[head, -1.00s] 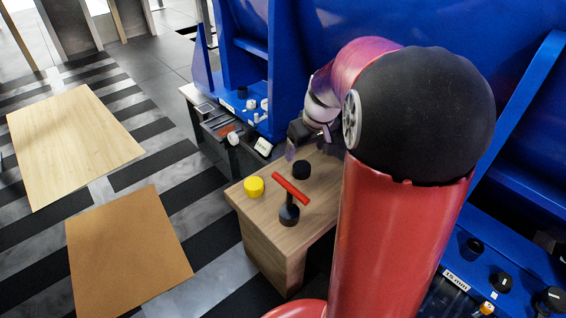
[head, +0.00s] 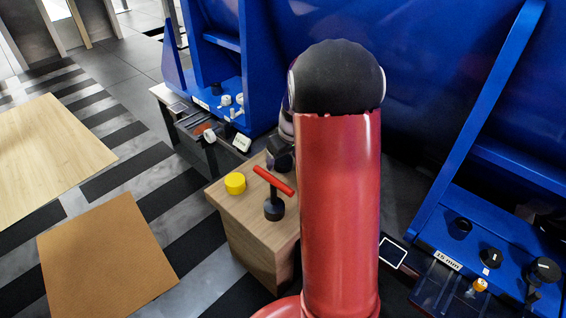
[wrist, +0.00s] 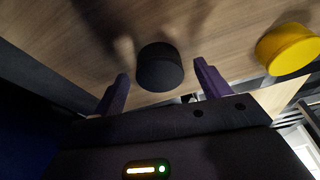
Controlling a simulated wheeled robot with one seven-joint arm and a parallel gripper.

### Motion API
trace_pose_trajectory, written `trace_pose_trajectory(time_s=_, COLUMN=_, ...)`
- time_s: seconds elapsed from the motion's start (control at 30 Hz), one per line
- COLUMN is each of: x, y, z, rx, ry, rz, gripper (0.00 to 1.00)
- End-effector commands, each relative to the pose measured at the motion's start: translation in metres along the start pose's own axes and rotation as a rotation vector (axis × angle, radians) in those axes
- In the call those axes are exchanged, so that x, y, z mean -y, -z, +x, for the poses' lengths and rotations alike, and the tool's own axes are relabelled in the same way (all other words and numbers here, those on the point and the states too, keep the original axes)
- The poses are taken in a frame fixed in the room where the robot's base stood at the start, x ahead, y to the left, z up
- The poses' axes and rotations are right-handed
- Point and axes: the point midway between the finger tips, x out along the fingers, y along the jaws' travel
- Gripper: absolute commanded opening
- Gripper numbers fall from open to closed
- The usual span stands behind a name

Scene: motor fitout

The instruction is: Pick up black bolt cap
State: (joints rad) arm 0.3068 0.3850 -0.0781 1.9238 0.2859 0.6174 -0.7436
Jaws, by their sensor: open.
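The black bolt cap (wrist: 160,67) is a short dark cylinder standing on the wooden top. In the wrist view it sits between my gripper's two purple fingers, with a gap on each side. My gripper (wrist: 160,72) is open and empty. In the head view my gripper (head: 281,150) is over the far part of the wooden top, and my arm and gripper mostly hide the black cap there.
A yellow cap (head: 235,183) stands on the wooden block (head: 236,208), left of the black cap in the head view. A red-handled tool with a black base (head: 274,209) stands nearer. Blue machinery (head: 440,100) rises behind and to the right.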

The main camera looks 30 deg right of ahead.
Motion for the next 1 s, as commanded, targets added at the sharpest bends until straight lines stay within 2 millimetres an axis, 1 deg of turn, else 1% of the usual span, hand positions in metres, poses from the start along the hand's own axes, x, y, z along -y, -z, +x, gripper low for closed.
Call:
trace_pose_trajectory(time_s=0.13, x=0.000, y=0.000, z=-0.001, rx=-0.001, ry=0.000, rz=0.000, gripper=0.75)
trace_pose_trajectory(time_s=0.17, x=0.000, y=0.000, z=-0.001, rx=-0.001, ry=0.000, rz=0.000, gripper=0.73)
trace_pose_trajectory(time_s=0.5, x=0.000, y=0.000, z=-0.001, rx=0.000, ry=0.000, rz=0.000, gripper=0.28)
trace_pose_trajectory(time_s=0.8, x=0.000, y=0.001, z=-0.003, rx=-0.001, ry=0.000, rz=0.000, gripper=0.28)
trace_pose_trajectory(time_s=0.93, x=0.000, y=0.004, z=-0.013, rx=-0.002, ry=0.000, rz=-0.001, gripper=0.28)
trace_pose_trajectory(time_s=1.0, x=0.000, y=0.006, z=-0.022, rx=-0.004, ry=-0.001, rz=-0.001, gripper=0.28)
